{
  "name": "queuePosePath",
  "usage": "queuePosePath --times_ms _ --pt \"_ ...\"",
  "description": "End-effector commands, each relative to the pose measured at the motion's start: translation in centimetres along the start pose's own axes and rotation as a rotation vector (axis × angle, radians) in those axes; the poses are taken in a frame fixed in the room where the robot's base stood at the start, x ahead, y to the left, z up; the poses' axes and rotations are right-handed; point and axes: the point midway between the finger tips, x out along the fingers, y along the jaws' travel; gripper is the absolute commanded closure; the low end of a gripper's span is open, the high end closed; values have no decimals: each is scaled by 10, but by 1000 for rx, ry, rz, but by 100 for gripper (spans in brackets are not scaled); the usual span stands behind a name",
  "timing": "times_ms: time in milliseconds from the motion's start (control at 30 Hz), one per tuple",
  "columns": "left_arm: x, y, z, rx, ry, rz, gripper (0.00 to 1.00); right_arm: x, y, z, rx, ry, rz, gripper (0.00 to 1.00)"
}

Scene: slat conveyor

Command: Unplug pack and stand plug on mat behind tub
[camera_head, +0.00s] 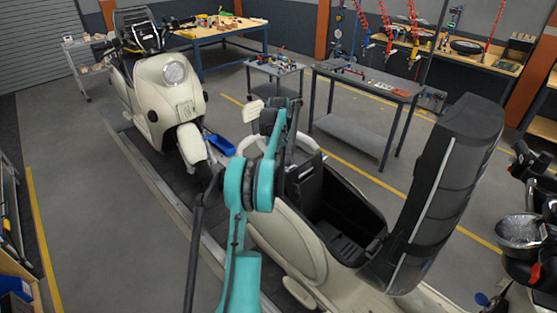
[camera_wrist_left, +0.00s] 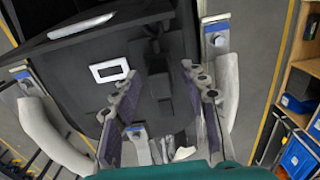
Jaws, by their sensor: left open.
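The cream scooter with its seat raised holds a black tub (camera_head: 349,212), open at the top. A black box (camera_head: 305,187), probably the pack, stands at the tub's front end. In the left wrist view a black box face with a white-framed label (camera_wrist_left: 110,70) fills the upper left. My left gripper (camera_wrist_left: 158,88) is open, its fingers on either side of a dark upright shape (camera_wrist_left: 154,58) that may be the plug; contact cannot be told. In the head view the left gripper (camera_head: 290,150) is partly hidden by my teal arm. The mat cannot be made out.
The raised black seat (camera_head: 452,190) stands tall to the right of the tub. Another cream scooter (camera_head: 165,95) stands farther along the conveyor line. Grey tables (camera_head: 367,84) and a wooden workbench (camera_head: 220,33) are behind. Open floor lies on the left.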

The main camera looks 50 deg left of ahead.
Motion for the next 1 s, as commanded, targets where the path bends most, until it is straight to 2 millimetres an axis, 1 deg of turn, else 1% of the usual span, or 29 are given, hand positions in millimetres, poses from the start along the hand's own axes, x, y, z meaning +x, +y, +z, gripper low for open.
queuePosePath --times_ms 167,400,500,600,700,1000 --pt "-28 0 0 0 0 0 56 0 0 0 0 0 0 100" --pt "-81 0 0 0 0 0 56 0 0 0 0 0 0 100" --pt "-98 0 0 0 0 0 56 0 0 0 0 0 0 100" --pt "-108 0 0 0 0 0 56 0 0 0 0 0 0 100" --pt "-115 0 0 0 0 0 56 0 0 0 0 0 0 100" --pt "-117 0 0 0 0 0 56 0 0 0 0 0 0 100"
